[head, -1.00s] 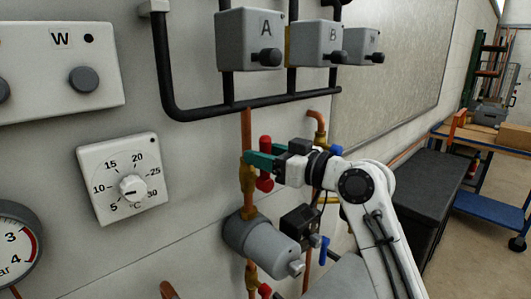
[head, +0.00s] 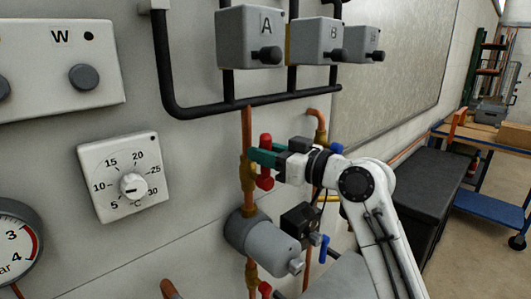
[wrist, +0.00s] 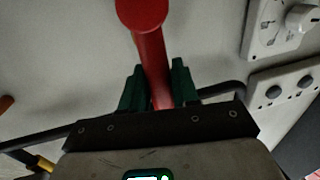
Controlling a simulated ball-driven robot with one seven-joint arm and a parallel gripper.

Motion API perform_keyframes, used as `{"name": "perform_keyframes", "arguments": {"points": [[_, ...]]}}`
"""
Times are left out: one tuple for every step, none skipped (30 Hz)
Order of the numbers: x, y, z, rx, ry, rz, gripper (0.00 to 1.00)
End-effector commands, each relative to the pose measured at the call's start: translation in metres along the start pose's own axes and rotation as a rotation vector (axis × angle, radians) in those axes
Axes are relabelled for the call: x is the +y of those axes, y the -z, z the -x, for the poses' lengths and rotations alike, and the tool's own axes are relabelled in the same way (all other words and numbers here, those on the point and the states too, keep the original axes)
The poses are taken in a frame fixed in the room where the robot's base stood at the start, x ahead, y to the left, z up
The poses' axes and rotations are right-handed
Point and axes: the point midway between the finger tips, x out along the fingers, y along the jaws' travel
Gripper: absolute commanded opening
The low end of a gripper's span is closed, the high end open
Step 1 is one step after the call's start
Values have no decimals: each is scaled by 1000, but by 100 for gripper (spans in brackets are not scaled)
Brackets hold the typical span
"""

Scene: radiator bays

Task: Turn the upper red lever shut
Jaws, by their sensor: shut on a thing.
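The upper red lever (head: 265,181) stands upright beside the copper pipe, in line with it, at a brass valve (head: 248,172). My gripper (head: 256,157) comes in from the right with its green fingers at the lever's middle. In the wrist view the red lever (wrist: 153,55) runs between the two green fingers (wrist: 160,88), which are shut on it. The fingers hide part of the lever in the head view. A lower red lever (head: 264,289) shows at the bottom edge, partly cut off.
A grey pump (head: 262,240) sits on the pipe below the valve. A black box (head: 300,222) and a blue lever (head: 324,249) are to its right. Grey boxes A (head: 250,37) and B (head: 318,42) hang above. A dial thermostat (head: 124,178) is at left.

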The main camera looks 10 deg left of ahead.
Motion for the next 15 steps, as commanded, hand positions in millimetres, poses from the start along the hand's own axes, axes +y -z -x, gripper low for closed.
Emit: {"name": "perform_keyframes", "arguments": {"points": [[0,0,0,0,0,-2,0],[0,0,0,0,0,-3,0],[1,0,0,1,0,-7,0],[1,0,0,2,-1,-11,0],[1,0,0,3,-1,-16,0],[2,0,1,5,-1,-25,0],[3,0,1,6,-1,-34,0],[3,-1,1,8,0,-43,0],[4,-1,1,11,0,-59,0],[5,-1,1,14,0,-74,0],[7,-1,2,17,-1,-90,0],[8,-1,2,22,-1,-113,0],[10,-2,2,26,-1,-133,0],[11,-2,2,30,-1,-153,0],[13,-2,2,36,-1,-184,0]]}}
